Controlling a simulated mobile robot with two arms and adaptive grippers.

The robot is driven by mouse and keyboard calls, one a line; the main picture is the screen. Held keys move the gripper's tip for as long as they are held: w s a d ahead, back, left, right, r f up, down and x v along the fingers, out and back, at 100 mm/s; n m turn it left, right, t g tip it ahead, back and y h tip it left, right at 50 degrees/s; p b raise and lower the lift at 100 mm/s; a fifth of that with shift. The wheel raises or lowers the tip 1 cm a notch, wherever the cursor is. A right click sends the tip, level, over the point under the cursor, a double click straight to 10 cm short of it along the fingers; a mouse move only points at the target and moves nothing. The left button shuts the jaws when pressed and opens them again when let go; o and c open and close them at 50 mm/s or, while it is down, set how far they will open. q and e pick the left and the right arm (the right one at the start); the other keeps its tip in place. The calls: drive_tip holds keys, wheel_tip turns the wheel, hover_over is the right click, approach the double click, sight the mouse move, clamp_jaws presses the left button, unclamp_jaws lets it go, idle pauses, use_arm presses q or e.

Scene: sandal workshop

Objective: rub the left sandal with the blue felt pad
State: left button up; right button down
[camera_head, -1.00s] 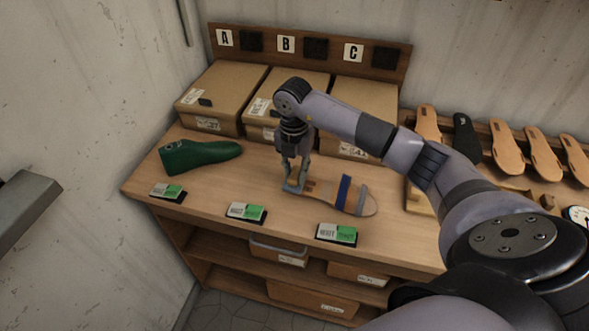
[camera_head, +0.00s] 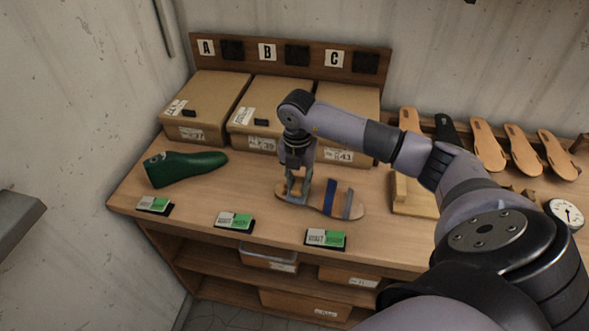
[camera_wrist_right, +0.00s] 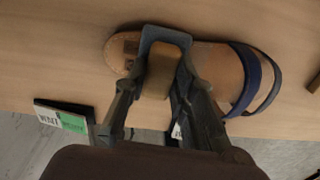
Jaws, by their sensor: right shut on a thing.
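The sandal (camera_head: 357,209) lies flat on the bench, with a tan sole, a wide blue strap and a narrower grey strap at its right. It also shows in the right wrist view (camera_wrist_right: 219,64). My right gripper (camera_head: 298,187) points down over the sandal's left part, beside the straps. It is shut on the tan grip of the blue felt pad (camera_wrist_right: 168,34). The pad looks to be on or just above the sole; contact cannot be told for sure. My left gripper is in neither view.
A green shoe form (camera_head: 186,168) stands at the bench's left. Cards with green halves line the front edge, one (camera_head: 326,239) nearest the sandal. Cardboard boxes (camera_head: 205,95) stand behind. A wooden block (camera_head: 415,197) and a sole rack are at right.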

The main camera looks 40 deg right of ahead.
drive_tip(key=shift+s+d, duration=0.6)
drive_tip(key=shift+s, duration=0.1)
drive_tip(key=shift+s+d+f, duration=0.1)
drive_tip(key=shift+s+d, duration=0.55)
drive_tip(key=shift+s, duration=0.2)
drive_tip(key=shift+w+a, duration=0.7)
drive_tip(key=shift+w, duration=0.25)
drive_tip(key=shift+w+a+b, duration=0.35)
drive_tip(key=shift+w+a, duration=0.3)
drive_tip(key=shift+w, duration=0.05)
drive_tip(key=shift+w+a+r+b, duration=0.15)
drive_tip(key=shift+w+a+b, duration=0.05)
drive_tip(key=shift+w+a, duration=0.6)
drive_tip(key=shift+w+a+r+b, duration=0.15)
drive_tip(key=shift+w+a, duration=0.45)
drive_tip(key=shift+w, duration=0.35)
drive_tip(key=shift+s+d+f, duration=0.25)
drive_tip(key=shift+s+d, duration=0.7)
drive_tip(key=shift+s, duration=0.25)
drive_tip(key=shift+s+d+r+p, duration=0.15)
drive_tip(key=shift+s+d+p, duration=0.2)
drive_tip(key=shift+s+d, duration=1.2)
drive_tip(key=shift+s, duration=0.25)
drive_tip(key=shift+s+d, duration=0.25)
drive_tip(key=shift+s, duration=0.2)
